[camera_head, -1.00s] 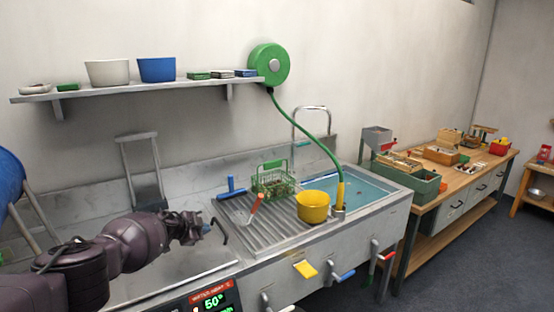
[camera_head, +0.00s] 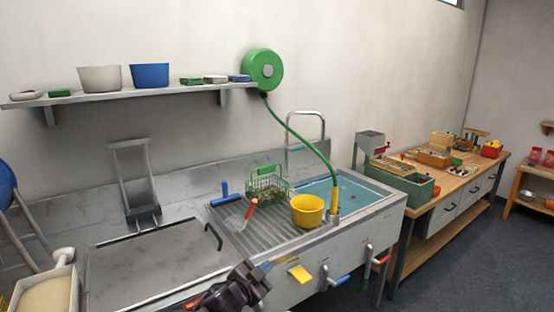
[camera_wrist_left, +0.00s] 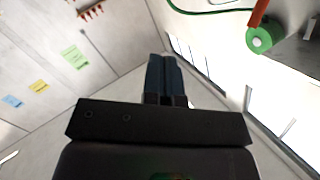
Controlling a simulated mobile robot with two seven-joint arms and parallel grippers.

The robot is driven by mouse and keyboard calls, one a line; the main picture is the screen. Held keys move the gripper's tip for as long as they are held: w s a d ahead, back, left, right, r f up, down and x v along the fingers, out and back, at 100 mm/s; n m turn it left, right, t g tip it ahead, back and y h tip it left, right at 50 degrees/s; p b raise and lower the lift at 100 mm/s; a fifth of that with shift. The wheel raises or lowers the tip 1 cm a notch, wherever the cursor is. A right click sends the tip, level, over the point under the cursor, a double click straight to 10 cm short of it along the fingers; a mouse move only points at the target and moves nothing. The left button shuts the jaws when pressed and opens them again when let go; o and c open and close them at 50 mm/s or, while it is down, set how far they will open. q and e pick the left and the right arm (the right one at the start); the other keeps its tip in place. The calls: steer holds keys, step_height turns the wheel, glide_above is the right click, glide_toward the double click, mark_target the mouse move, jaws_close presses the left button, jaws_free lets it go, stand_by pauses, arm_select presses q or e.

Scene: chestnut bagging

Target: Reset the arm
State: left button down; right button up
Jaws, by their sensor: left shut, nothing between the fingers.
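My left gripper (camera_head: 265,267) shows at the bottom centre of the head view, in front of the counter's front edge. Its dark wrist comes up from the bottom of the picture. In the left wrist view its blue fingers (camera_wrist_left: 163,78) are together with nothing between them. That camera faces the walls and windows, with the green hose reel (camera_wrist_left: 262,38) at the top right. My right gripper is not in view.
The steel counter holds a flat grey lid (camera_head: 150,265), a green wire basket (camera_head: 268,184), a yellow bowl (camera_head: 307,211) and a water basin (camera_head: 350,195). Coloured handles, such as a yellow one (camera_head: 300,274), stick out of the front. A wooden bench (camera_head: 462,177) stands at the right.

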arm_select(q)
steer(key=s+a+f+n+y, duration=0.3)
steer(key=s+a+n, duration=0.2)
steer(key=s+a, duration=0.45)
steer(key=s+a+f+n+y, duration=0.35)
steer(key=s+a, duration=0.45)
steer(key=s, duration=0.3)
steer(key=s+a+f+n+g+y, duration=0.1)
steer(key=s+a+f, duration=0.2)
steer(key=s, duration=0.4)
steer(key=s+a+f+n+g+y, duration=0.1)
steer(key=s+a+f+n, duration=0.1)
steer(key=s+f, duration=0.4)
steer(key=shift+s+a+f, duration=0.2)
steer(key=shift+s+a, duration=0.7)
steer(key=shift+s, duration=0.05)
steer(key=shift+y, duration=0.25)
